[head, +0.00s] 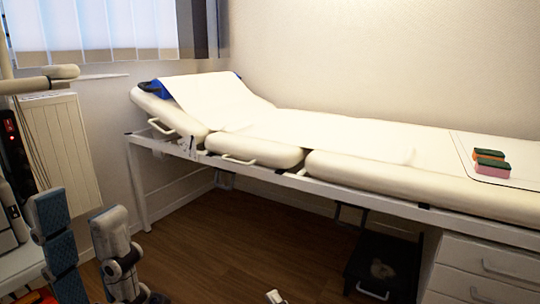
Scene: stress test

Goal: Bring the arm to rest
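My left arm shows at the lower left as grey-white and blue jointed links. Its dark end, where my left gripper (150,297) seems to be, is cut off by the bottom edge. Its fingers cannot be made out, and nothing is seen held there. My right gripper cannot be made out. A small pale tip (275,297) shows at the bottom edge; I cannot tell what it belongs to.
A cream examination couch (360,172) runs along the wall. Two sponges, one green and orange (489,153) and one green and pink (493,169), lie on a white tray (465,147). White drawers (485,262) and a black step stool (385,262) stand below. Wooden floor (225,235) is clear.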

